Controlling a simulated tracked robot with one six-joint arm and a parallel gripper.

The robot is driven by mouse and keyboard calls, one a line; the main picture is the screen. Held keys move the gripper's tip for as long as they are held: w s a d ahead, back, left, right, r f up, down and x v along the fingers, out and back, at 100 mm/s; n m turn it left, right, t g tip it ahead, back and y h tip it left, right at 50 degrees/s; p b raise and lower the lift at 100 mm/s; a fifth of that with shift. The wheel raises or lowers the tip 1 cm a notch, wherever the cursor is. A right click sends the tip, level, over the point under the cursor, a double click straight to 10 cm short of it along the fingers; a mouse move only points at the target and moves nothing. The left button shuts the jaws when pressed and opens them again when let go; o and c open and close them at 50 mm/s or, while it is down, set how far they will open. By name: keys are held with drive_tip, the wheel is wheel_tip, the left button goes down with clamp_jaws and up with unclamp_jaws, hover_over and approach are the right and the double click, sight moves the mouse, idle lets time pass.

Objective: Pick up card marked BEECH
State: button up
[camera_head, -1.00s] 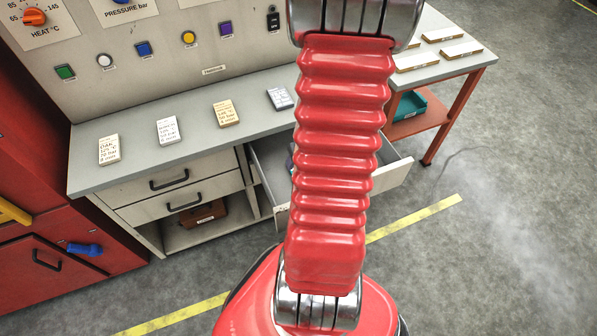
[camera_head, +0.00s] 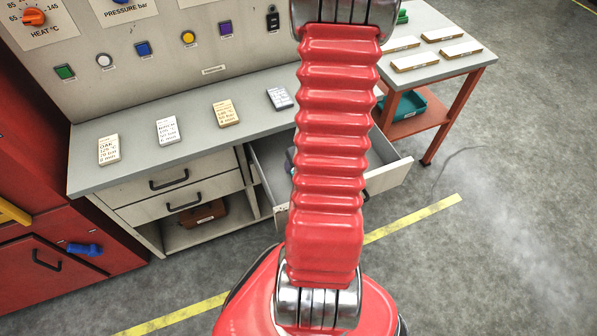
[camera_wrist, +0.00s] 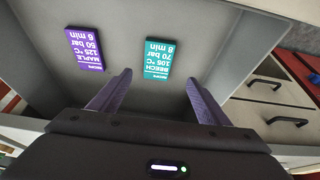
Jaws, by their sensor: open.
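The teal card marked BEECH (camera_wrist: 158,58) lies flat in the open drawer (camera_head: 398,168), its print upside down in the wrist view. A purple card marked MAPLE (camera_wrist: 88,52) lies to its left with a gap between them. My gripper (camera_wrist: 158,78) is open and empty, its two fingers spread on either side of the BEECH card's near end. I cannot tell how far above the card they are. In the head view my red arm hides my gripper and the BEECH card.
Several cards stand on the grey counter, including one marked OAK (camera_head: 109,149) and a tan one (camera_head: 226,112). A side table (camera_head: 440,81) with pale boards stands at right. Closed drawers (camera_wrist: 262,92) show beside the open one.

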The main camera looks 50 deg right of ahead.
drive_tip(key=shift+x, duration=2.15)
drive_tip(key=shift+s+x, duration=0.15)
drive_tip(key=shift+x, duration=1.15)
drive_tip(key=shift+s+x, duration=0.1)
drive_tip(key=shift+x, duration=1.2)
drive_tip(key=shift+d, duration=0.2)
drive_tip(key=shift+c, duration=0.7)
drive_tip(key=c, duration=1)
